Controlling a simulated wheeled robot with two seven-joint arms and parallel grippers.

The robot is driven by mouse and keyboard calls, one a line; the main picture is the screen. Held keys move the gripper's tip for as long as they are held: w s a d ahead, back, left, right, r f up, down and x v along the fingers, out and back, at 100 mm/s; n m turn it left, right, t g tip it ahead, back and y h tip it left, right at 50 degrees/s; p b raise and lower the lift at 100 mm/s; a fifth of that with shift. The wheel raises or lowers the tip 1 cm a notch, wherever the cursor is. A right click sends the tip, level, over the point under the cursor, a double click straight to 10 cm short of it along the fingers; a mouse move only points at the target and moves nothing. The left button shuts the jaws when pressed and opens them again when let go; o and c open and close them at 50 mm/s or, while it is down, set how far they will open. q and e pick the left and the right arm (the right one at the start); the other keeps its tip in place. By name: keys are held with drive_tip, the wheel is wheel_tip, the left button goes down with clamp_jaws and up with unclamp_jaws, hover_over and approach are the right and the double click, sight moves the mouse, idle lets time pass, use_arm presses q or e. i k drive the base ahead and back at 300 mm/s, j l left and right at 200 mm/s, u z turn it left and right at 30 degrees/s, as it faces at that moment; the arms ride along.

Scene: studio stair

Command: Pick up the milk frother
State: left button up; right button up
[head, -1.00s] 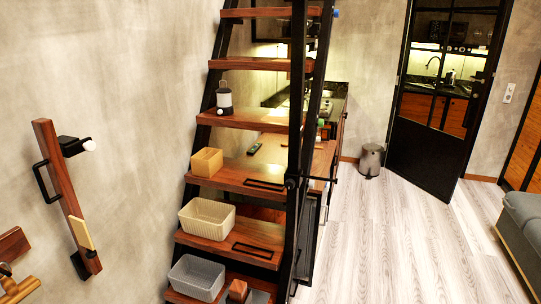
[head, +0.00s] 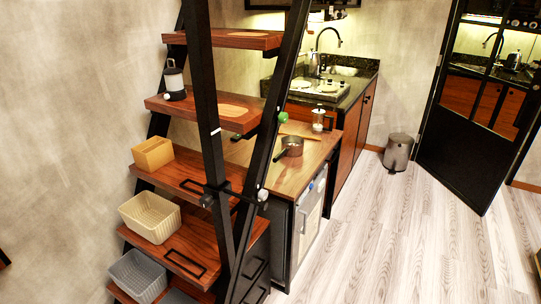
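A small white or clear vessel with a knob on its lid (head: 318,117) stands upright at the far right corner of the wooden counter (head: 262,165); it may be the milk frother, but it is too small to be sure. A white container with a dark base (head: 174,82) stands on an upper stair tread at the left; I cannot tell what it is. Neither of my grippers shows.
A saucepan (head: 291,146) sits on the wooden counter. The black stair frame (head: 212,130) stands in front of its left part. Stair treads carry a yellow box (head: 152,153), a cream basket (head: 150,216) and a grey basket (head: 138,275). A bin (head: 398,152) stands beyond open floor (head: 400,235).

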sight(318, 118)
drive_tip(key=i+l, duration=0.1)
drive_tip(key=l, duration=0.2)
drive_tip(key=i+l, duration=0.1)
drive_tip(key=l, duration=0.2)
drive_tip(key=u, duration=0.25)
drive_tip(key=i+l+u, duration=0.3)
drive_tip(key=l+u, duration=0.25)
drive_tip(key=l, duration=0.15)
drive_tip(key=i+l+u, duration=0.15)
drive_tip(key=l+u, duration=0.15)
drive_tip(key=l, duration=0.15)
